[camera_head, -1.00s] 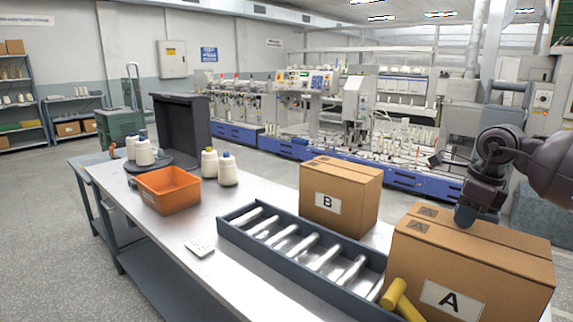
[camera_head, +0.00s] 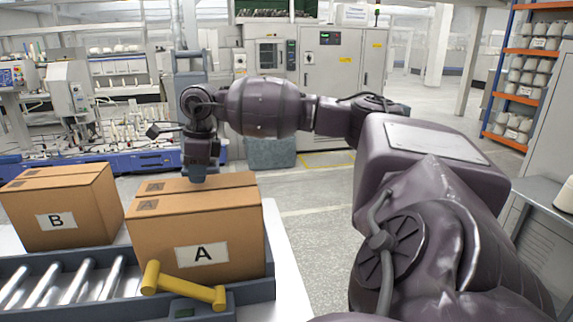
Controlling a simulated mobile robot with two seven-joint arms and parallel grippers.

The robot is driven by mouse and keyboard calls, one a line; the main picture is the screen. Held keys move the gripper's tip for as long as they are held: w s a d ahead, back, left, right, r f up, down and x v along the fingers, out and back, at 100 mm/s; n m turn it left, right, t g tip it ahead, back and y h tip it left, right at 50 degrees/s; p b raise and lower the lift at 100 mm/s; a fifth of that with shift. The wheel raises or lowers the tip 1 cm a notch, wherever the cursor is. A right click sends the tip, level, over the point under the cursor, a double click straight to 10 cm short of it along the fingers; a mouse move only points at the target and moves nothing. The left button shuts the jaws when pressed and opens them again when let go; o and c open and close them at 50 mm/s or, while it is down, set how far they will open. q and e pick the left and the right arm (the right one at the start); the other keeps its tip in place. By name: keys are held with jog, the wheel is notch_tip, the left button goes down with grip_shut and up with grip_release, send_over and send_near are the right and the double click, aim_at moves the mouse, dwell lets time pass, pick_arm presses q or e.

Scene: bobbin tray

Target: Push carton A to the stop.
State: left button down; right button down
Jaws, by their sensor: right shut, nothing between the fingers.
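Carton A (camera_head: 197,229) is a closed brown box with a white "A" label. It stands upright at the right part of the roller tray. My right gripper (camera_head: 198,178) points down at the carton's far top edge, shut and empty; I cannot tell whether it touches the carton or is just behind it. My left gripper is not in view.
Carton B (camera_head: 62,207) stands left of carton A, with a small gap between. The roller tray's metal rollers (camera_head: 80,282) lie in front of carton B. The table's right edge (camera_head: 287,270) is bare beside carton A. A shelf with bobbins (camera_head: 530,80) stands far right.

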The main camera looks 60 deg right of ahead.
aim_at(234, 182)
jog(key=s+d, duration=0.2)
jog(key=s, duration=0.1)
jog(key=s+d, duration=0.3)
jog(key=shift+s+d, duration=0.25)
jog(key=shift+d, duration=0.05)
jog(key=s+d+p, duration=0.4)
jog(key=s+d, duration=0.5)
jog(key=s, duration=0.1)
jog(key=shift+s, duration=0.25)
